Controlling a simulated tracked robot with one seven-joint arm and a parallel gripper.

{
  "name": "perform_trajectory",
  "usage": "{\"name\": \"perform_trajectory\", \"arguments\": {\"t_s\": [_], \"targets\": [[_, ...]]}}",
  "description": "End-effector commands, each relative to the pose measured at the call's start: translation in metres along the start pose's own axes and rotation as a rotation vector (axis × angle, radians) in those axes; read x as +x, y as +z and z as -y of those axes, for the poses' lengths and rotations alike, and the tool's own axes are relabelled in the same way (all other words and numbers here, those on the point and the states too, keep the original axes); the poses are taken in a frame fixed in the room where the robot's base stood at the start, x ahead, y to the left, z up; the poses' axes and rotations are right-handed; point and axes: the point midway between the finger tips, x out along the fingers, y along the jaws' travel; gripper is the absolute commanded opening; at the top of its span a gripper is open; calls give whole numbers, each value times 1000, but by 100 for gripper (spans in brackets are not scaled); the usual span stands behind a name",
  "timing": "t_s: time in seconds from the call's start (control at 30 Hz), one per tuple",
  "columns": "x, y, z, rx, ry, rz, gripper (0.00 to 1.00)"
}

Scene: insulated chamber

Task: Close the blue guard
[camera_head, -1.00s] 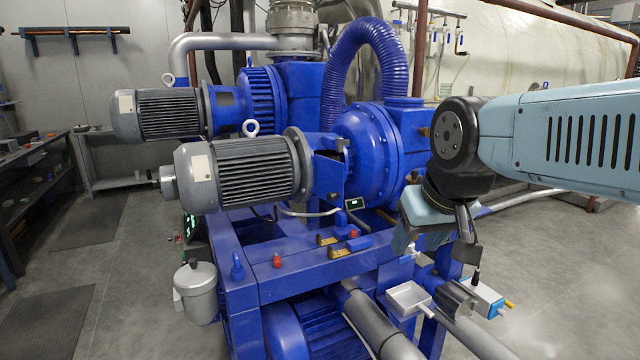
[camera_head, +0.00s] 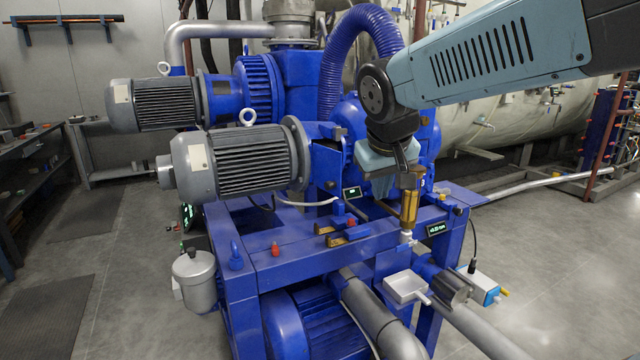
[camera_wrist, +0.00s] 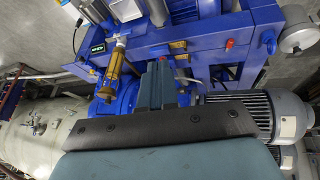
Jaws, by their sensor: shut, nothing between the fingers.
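The blue guard (camera_head: 326,166) appears to be the flat blue panel between the grey front motor (camera_head: 240,162) and the round blue pump housing. A dark gap shows at its upper right, and its hinge and far side are hidden. My gripper (camera_wrist: 163,66) points down at the machine in the wrist view, its fingers shut and empty. In the head view my wrist is to the right of the guard, in front of the pump housing, and apart from the panel. I cannot make out the guard clearly in the wrist view.
A brass fitting (camera_head: 409,208) stands on the blue frame close to my wrist. A ribbed blue hose (camera_head: 345,45) arches behind.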

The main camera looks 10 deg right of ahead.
Motion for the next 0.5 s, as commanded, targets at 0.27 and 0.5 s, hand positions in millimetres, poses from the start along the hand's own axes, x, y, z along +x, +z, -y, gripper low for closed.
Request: {"name": "perform_trajectory", "arguments": {"t_s": [0.27, 0.5], "targets": [[30, -82, 35, -118, 79, -16, 0], [60, -143, 81, -211, 129, -54, 0]]}}
